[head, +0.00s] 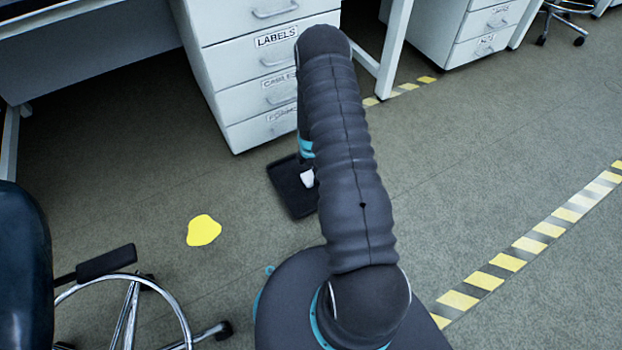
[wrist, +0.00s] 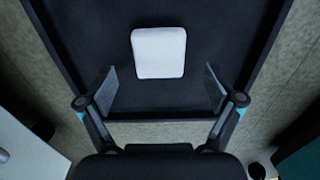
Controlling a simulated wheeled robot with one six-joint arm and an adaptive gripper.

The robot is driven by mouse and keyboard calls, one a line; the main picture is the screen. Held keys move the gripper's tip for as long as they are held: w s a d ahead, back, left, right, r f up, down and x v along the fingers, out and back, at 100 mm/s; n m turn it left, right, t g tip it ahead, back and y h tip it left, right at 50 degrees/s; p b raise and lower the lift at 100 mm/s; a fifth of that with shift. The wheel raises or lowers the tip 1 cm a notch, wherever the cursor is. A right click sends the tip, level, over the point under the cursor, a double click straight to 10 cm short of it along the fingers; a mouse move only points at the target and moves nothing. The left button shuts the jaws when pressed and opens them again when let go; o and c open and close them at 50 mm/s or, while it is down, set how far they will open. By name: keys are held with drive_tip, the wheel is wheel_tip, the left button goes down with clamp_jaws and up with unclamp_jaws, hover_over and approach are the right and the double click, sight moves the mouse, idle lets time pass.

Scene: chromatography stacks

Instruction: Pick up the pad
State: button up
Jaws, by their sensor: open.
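The pad (wrist: 158,52) is a small white rounded square in the wrist view. It lies on a dark tray (wrist: 108,20) with a raised rim. My gripper (wrist: 159,82) is open and empty, with its two fingers spread over the near part of the tray. The pad is beyond the fingertips, about centred between them. In the head view the pad (head: 307,179) shows only in part beside my arm, on the dark tray (head: 285,190) on the floor. My arm hides the rest of the tray and the gripper there.
A white drawer unit (head: 235,85) with labelled drawers stands just behind the tray. A yellow patch (head: 204,230) lies on the floor to the left. A chair (head: 25,270) stands at the lower left. The floor to the right is clear up to striped tape (head: 530,245).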

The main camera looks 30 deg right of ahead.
sight(311, 177)
drive_tip(key=shift+f, duration=1.6)
drive_tip(key=c, duration=0.9)
drive_tip(key=shift+r, duration=0.1)
drive_tip(key=shift+c, duration=0.2)
